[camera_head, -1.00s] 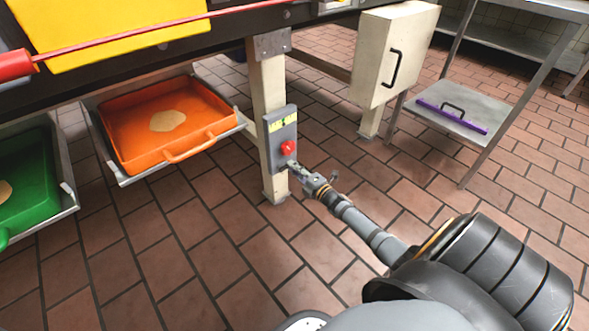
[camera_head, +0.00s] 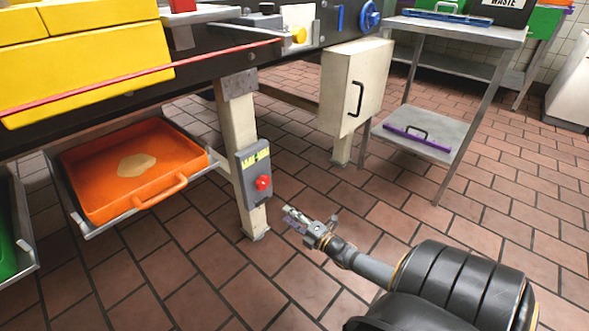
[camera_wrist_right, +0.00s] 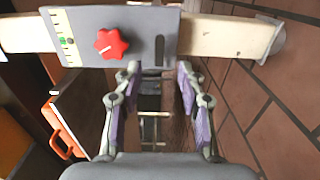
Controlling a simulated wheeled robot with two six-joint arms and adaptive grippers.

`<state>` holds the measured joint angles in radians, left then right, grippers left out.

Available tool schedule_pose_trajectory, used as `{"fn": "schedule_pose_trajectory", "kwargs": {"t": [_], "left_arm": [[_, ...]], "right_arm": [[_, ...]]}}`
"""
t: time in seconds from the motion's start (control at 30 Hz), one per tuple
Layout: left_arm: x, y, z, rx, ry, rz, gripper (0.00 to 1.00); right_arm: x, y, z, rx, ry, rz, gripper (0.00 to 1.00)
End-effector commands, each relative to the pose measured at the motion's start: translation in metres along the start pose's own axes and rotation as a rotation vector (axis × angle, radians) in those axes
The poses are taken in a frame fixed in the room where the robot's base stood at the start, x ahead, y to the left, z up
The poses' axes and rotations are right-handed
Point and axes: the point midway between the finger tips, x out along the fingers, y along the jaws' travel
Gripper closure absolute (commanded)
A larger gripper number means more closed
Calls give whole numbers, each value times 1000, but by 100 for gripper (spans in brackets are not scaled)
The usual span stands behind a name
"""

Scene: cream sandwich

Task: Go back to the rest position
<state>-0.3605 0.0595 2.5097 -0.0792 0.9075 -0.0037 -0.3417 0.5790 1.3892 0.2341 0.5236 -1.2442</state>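My right gripper (camera_head: 296,219) is in the lower middle of the head view, in front of the machine's leg and below a grey control panel (camera_head: 252,178) with a red knob (camera_head: 263,183). In the right wrist view my right gripper (camera_wrist_right: 152,85) has its two fingers spread apart with nothing between them. The grey panel (camera_wrist_right: 80,22) and its red knob (camera_wrist_right: 111,43) are just beyond the fingertips there, and the gripper looks clear of the knob. My left gripper is not seen in either view.
An orange tray (camera_head: 86,205) with a beige patch sits on a low shelf at left. A cream cabinet (camera_head: 340,85) with a black handle hangs at centre. A metal table (camera_head: 462,33) with a lower shelf (camera_head: 440,150) stands at right. Tiled floor is open around my right arm.

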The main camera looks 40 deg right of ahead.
Motion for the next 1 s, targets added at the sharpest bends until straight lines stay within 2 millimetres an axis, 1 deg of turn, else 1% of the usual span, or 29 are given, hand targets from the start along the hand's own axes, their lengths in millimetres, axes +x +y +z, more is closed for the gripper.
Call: {"fn": "schedule_pose_trajectory", "kwargs": {"t": [0.03,0.1,0.2,0.77,0.83,0.87,0.97,1.0], "left_arm": [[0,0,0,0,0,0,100],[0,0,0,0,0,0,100],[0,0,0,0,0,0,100],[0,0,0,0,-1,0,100],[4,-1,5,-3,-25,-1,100],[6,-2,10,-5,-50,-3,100],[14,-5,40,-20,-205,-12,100],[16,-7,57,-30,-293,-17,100]], "right_arm": [[-9,-1,0,0,2,-3,60],[-17,-1,0,0,2,-1,60],[-23,0,0,0,1,0,60],[-23,1,0,3,0,1,60],[-22,8,-8,36,5,5,60],[-20,15,-16,69,11,9,60],[-12,58,-61,279,39,29,60],[-8,83,-84,397,55,40,60]]}}
